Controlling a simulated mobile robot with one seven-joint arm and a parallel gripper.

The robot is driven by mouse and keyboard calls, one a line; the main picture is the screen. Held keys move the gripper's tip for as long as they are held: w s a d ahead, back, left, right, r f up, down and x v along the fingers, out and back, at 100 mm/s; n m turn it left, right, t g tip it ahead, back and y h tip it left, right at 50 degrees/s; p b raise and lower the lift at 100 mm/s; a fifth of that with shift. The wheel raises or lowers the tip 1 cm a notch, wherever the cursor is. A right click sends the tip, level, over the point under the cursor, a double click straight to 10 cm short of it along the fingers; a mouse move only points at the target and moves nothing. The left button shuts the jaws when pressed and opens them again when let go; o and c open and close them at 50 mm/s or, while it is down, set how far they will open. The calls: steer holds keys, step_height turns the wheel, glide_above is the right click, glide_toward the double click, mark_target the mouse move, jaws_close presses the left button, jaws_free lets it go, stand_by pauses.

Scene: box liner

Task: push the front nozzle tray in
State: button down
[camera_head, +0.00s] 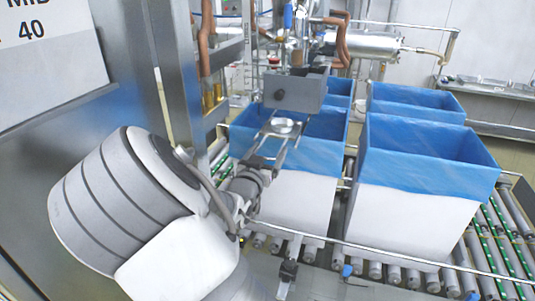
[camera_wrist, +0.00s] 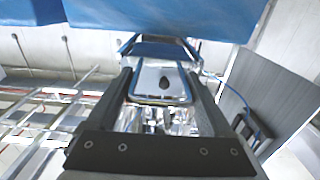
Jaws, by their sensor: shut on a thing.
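The front nozzle tray is seen end-on in the wrist view as a shiny metal piece (camera_wrist: 145,90) with a dark knob. It lies between the two dark fingers of my gripper (camera_wrist: 160,75), which is shut on it. In the head view my gripper (camera_head: 280,138) reaches up and away from my arm, below a grey box (camera_head: 303,92) with a dark round knob. A small silver dish-like part (camera_head: 283,126) shows between the fingers there. The exact contact between fingers and tray is too small to tell.
White boxes (camera_head: 400,220) with blue liners (camera_head: 420,155) stand on a roller conveyor (camera_head: 385,270), close behind and right of my gripper. A metal rail (camera_head: 400,257) runs along its front. A steel cabinet post (camera_head: 180,70) stands at the left. Pipes (camera_head: 360,45) crowd the back.

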mark_target(286, 124)
steer(key=b+x, duration=0.2)
steer(key=x, duration=0.5)
steer(key=b+x, duration=0.2)
steer(key=x, duration=0.6)
steer(key=shift+d+b, duration=0.3)
steer(key=shift+w+d, duration=0.15)
steer(key=shift+w, duration=0.3)
steer(key=shift+r, duration=0.1)
